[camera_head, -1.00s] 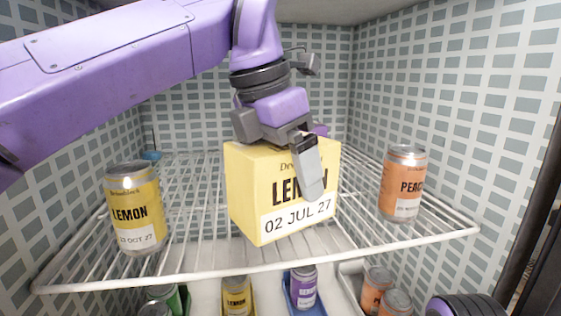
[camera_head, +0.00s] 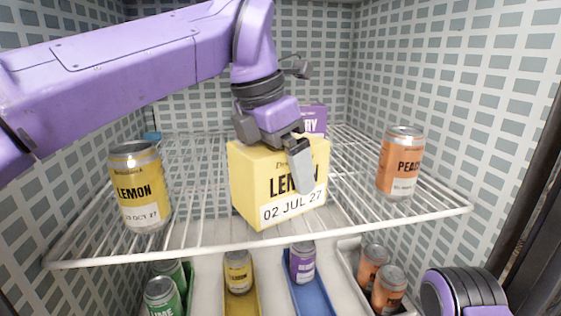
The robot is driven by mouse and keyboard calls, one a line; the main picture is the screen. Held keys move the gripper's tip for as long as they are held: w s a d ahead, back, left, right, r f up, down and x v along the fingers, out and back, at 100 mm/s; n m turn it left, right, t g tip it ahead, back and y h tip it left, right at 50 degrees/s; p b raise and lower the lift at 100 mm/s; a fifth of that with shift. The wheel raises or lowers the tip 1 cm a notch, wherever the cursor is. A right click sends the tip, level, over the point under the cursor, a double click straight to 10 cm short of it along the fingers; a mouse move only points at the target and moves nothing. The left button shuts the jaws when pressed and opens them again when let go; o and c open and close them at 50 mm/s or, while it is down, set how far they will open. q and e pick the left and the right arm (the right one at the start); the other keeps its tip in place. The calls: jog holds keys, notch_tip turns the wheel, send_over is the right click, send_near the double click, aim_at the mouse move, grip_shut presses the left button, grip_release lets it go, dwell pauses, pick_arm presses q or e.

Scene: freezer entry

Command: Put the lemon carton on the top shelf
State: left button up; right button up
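The yellow lemon carton (camera_head: 250,185), labelled "02 JUL 27", is upright at the middle of the wire top shelf (camera_head: 215,246), near its front edge. Whether its base rests fully on the wires is hard to tell. My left gripper (camera_head: 302,170) reaches over the carton's top from the left. One grey finger lies against its front face, covering part of the word LEMON. The other finger is hidden behind the carton. The gripper appears shut on it. My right gripper is out of view; only part of my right arm shows at the lower right.
A yellow lemon can (camera_head: 140,190) stands left on the shelf and an orange peach can (camera_head: 400,165) right. A purple carton (camera_head: 314,119) stands behind. Below are cans in lanes, including lime (camera_head: 162,297), lemon (camera_head: 238,272) and a purple one (camera_head: 302,263). Wires between carton and peach can are clear.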

pick_arm(q)
jog(key=shift+w+r, duration=0.1)
jog(key=shift+r, duration=0.2)
jog(key=p+v, duration=0.2)
jog(key=v, duration=0.5)
jog(key=shift+a+r, duration=0.1)
